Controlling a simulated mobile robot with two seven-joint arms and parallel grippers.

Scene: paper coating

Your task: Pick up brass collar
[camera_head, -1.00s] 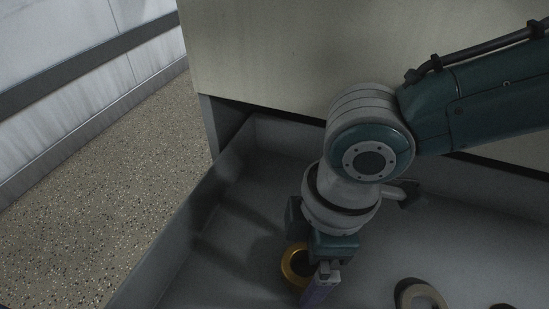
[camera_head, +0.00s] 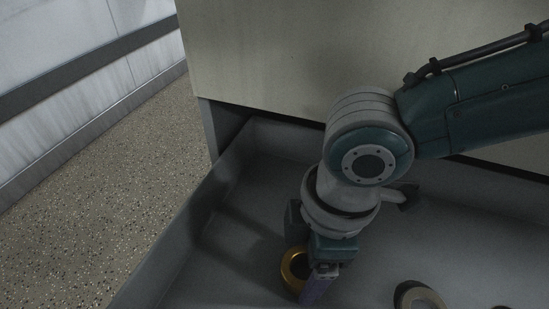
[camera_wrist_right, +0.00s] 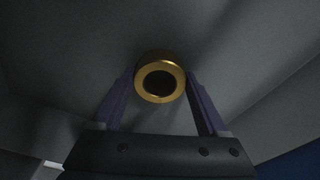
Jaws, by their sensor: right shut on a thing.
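The brass collar (camera_head: 287,270) is a gold ring low in the head view, inside a grey open drawer or tray (camera_head: 262,215). My right gripper (camera_head: 308,284) reaches down to it from above, with one purple finger showing and part of the collar hidden. In the right wrist view the collar (camera_wrist_right: 160,60) sits between the tips of the two purple fingers of my right gripper (camera_wrist_right: 161,80), its dark hole towards the camera. The gripper is shut on the collar. I cannot tell whether the collar touches the tray floor. My left gripper is not in view.
A beige ring (camera_head: 428,296) lies in the tray to the right, with a dark item (camera_head: 502,307) cut off at the bottom edge. A pale cabinet panel (camera_head: 280,50) stands behind. The tray's left wall (camera_head: 185,235) is near; speckled floor (camera_head: 110,190) lies beyond.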

